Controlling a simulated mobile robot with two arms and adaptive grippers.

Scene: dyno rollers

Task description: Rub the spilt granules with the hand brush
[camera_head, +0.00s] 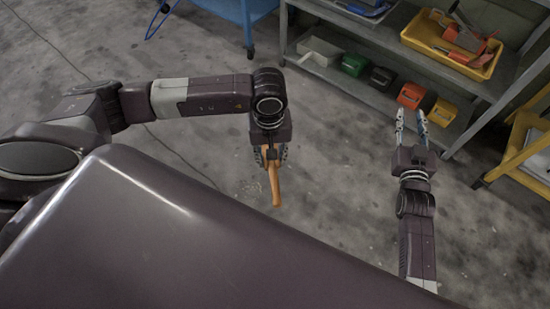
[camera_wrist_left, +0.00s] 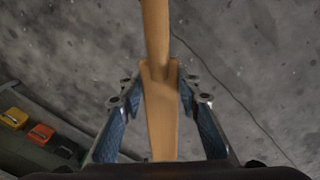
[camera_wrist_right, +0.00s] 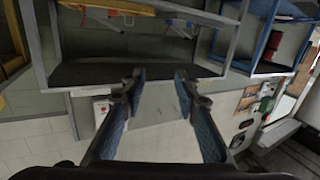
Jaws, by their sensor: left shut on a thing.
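The hand brush (camera_head: 275,190) shows as a tan wooden handle pointing down in the head view. My left gripper (camera_head: 271,155) is shut on it above the floor. In the left wrist view the brush's wooden body (camera_wrist_left: 160,110) lies between the two blue-padded fingers (camera_wrist_left: 158,95); its bristles are hidden. Small pale marks that look like the spilt granules (camera_head: 251,187) lie on the concrete floor just left of the handle. My right gripper (camera_head: 411,125) is open and empty, away to the right; its fingers stand apart in the right wrist view (camera_wrist_right: 159,82).
A grey shelf (camera_head: 300,62) at the back holds several coloured bins, including a green bin (camera_head: 353,64), and a yellow tray (camera_head: 435,52) above. A blue cart (camera_head: 236,10) stands at the top and a yellow cart (camera_head: 508,160) at the right. The floor around the brush is clear.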

